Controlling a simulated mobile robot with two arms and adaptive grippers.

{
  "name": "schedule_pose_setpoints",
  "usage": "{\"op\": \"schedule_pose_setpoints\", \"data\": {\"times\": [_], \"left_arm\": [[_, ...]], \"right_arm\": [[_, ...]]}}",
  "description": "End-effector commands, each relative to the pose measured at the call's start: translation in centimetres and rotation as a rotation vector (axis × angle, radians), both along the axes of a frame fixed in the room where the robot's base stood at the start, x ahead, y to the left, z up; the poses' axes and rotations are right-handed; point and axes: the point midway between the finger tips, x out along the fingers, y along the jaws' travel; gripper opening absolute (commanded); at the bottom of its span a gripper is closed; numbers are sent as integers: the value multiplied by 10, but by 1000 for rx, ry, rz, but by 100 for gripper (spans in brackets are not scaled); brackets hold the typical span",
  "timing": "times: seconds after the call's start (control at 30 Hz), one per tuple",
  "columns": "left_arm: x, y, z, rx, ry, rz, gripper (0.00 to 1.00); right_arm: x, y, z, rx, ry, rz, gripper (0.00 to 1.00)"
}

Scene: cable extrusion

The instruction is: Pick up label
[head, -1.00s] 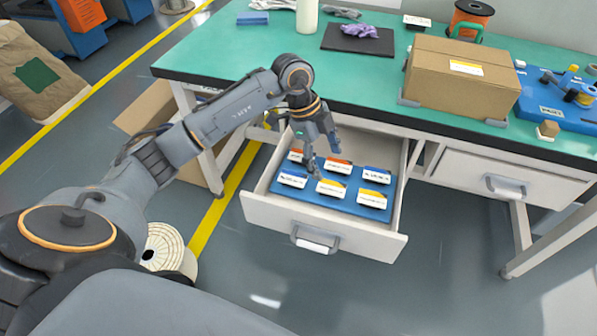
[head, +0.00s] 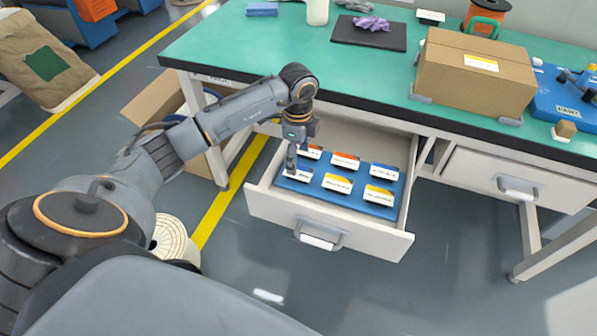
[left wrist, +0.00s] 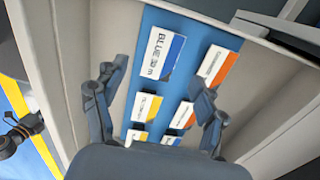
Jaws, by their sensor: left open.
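Several white labels with coloured corners stand in two rows on a blue tray (head: 320,196) in the open drawer (head: 330,222). A blue-cornered label (head: 297,175) is at the front left of the head view, and "BLUE 30 m" reads on a blue-cornered label (left wrist: 164,53) in the left wrist view. Yellow labels (head: 338,184) and orange labels (head: 345,160) are beside it. My left gripper (head: 291,168) points down over the tray's left end, close to the front-left label. In the left wrist view, its fingers (left wrist: 155,85) are apart with nothing held. My right gripper is out of view.
The drawer walls surround the tray, and the green tabletop (head: 270,50) overhangs the drawer's back. A cardboard box (head: 470,85), a black mat (head: 368,33) and a blue fixture (head: 565,100) are on the table. A closed drawer (head: 515,180) is to the right.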

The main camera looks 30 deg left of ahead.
Motion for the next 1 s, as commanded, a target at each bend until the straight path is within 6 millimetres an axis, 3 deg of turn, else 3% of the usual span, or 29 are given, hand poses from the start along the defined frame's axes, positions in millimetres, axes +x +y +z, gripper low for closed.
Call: {"op": "schedule_pose_setpoints", "data": {"times": [0.1,0.3,1.0], "left_arm": [[1,0,-23,-1,5,1,72],[2,0,-41,0,1,0,72],[2,0,-46,0,1,-1,72]], "right_arm": [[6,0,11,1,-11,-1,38],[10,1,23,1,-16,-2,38],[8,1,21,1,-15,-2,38]]}}
